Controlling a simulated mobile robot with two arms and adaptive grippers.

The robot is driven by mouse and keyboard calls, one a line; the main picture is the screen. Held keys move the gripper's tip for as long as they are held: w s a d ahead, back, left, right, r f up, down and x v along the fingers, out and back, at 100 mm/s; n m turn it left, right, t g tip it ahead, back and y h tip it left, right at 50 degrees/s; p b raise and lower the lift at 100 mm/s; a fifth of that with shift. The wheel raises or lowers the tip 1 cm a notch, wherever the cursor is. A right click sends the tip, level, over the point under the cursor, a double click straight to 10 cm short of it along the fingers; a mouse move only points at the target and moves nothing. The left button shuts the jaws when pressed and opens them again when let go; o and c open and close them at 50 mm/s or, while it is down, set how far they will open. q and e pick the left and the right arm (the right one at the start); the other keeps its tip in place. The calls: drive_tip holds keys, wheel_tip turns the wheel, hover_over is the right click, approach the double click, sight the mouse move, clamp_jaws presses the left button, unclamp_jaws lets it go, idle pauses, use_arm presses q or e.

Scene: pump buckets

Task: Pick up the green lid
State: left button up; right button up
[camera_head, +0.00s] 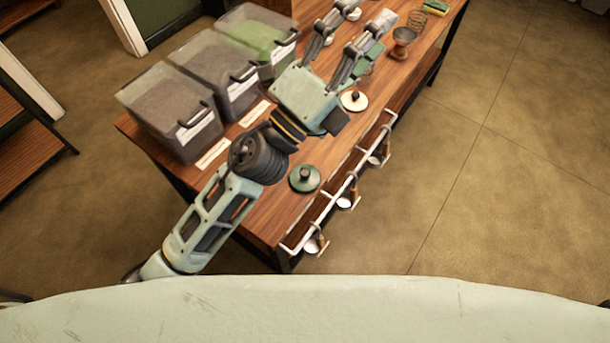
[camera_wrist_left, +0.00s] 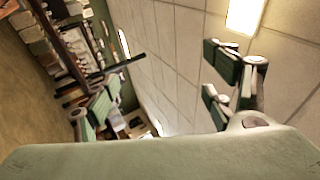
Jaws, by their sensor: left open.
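The green lid (camera_head: 304,179), round with a dark knob, lies flat on the wooden table (camera_head: 275,215) near its front edge. My left gripper (camera_head: 366,16) is open and empty. It is above the table, beyond the lid in the head view, with its fingers pointing away from the lid to the upper right. My left forearm passes just left of the lid without hiding it. In the left wrist view both fingers (camera_wrist_left: 165,82) are spread wide, with ceiling and shelves behind them; the lid is not seen there. My right gripper is in neither view.
Several clear bins, including a grey one (camera_head: 170,110) and one with green contents (camera_head: 256,32), line the table's left side. A pale lid with a dark knob (camera_head: 354,100) lies beyond the green lid. A white rail (camera_head: 330,200) with hanging scoops runs along the right edge.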

use_arm(q)
drive_tip(key=s+d+m+g+h, duration=0.4)
drive_tip(key=s+d+m+g, duration=0.15)
drive_tip(key=m+g, duration=0.3)
drive_tip(key=s+d+f+m+g+y, duration=0.45)
drive_tip(key=d+f+m+g, duration=0.3)
drive_tip(key=m, duration=0.35)
drive_tip(key=m+y, duration=0.8)
drive_tip(key=y, duration=0.9)
hover_over(305, 171)
drive_tip(key=d, duration=0.1)
drive_tip(key=shift+n+t, duration=0.25)
drive_tip(key=shift+t, duration=0.05)
wheel_tip(305, 171, down, 22)
drive_tip(key=shift+r, duration=0.2)
drive_tip(key=shift+a+f+y+p, duration=0.2)
drive_tip(key=shift+f, duration=0.3)
drive_tip(key=shift+a+f+y+p, duration=0.15)
drive_tip(key=shift+f+p, duration=0.05)
drive_tip(key=shift+f, duration=0.3)
wheel_tip(305, 171, down, 5)
drive_tip(key=shift+a+f+p, duration=0.1)
drive_tip(key=shift+f+p, duration=0.05)
drive_tip(key=shift+p, duration=1)
drive_tip(key=shift+f, duration=0.2)
drive_tip(key=c, duration=1)
